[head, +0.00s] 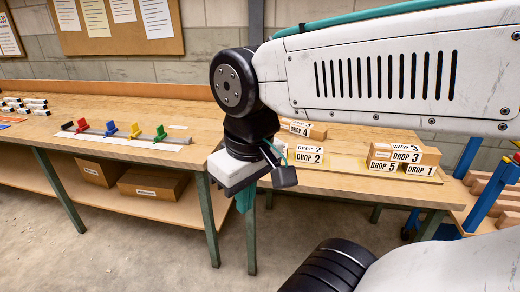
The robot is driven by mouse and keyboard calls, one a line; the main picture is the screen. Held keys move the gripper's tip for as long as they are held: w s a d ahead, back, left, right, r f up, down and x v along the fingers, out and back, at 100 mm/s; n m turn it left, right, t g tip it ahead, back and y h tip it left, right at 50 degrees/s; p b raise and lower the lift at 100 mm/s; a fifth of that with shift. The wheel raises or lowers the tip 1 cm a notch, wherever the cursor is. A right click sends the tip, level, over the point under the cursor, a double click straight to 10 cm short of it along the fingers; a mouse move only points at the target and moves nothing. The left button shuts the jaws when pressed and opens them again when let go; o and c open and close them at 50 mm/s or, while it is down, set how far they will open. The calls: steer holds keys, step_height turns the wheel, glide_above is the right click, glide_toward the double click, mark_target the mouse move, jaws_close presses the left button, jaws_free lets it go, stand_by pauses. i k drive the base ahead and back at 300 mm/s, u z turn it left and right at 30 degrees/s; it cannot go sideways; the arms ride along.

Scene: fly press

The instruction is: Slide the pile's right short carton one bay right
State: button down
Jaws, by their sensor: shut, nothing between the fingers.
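A pile of brown cartons stands on the right part of the bench. A carton labelled DROP 3 (430,156) lies on top. Below it, a short carton labelled DROP 5 (383,166) is at the left and a short carton labelled DROP 1 (420,171) is at the right. My gripper (245,199) hangs in front of the bench edge, well left of the pile, and touches no carton. It is shut and empty; its fingers are partly hidden behind its white body. Bay markings beside the pile are too small to tell.
Cartons labelled DROP 2 (310,156) and DROP 4 (300,130) stand left of the pile, partly behind my arm. A rail with coloured clamps (110,130) lies on the left bench. A blue-framed rack (488,190) stands beyond the bench's right end.

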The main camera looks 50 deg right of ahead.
mark_target(304, 154)
steer(key=u, duration=0.05)
steer(key=i, duration=0.75)
steer(key=z, duration=0.55)
steer(key=i, duration=0.5)
steer(key=z, duration=0.4)
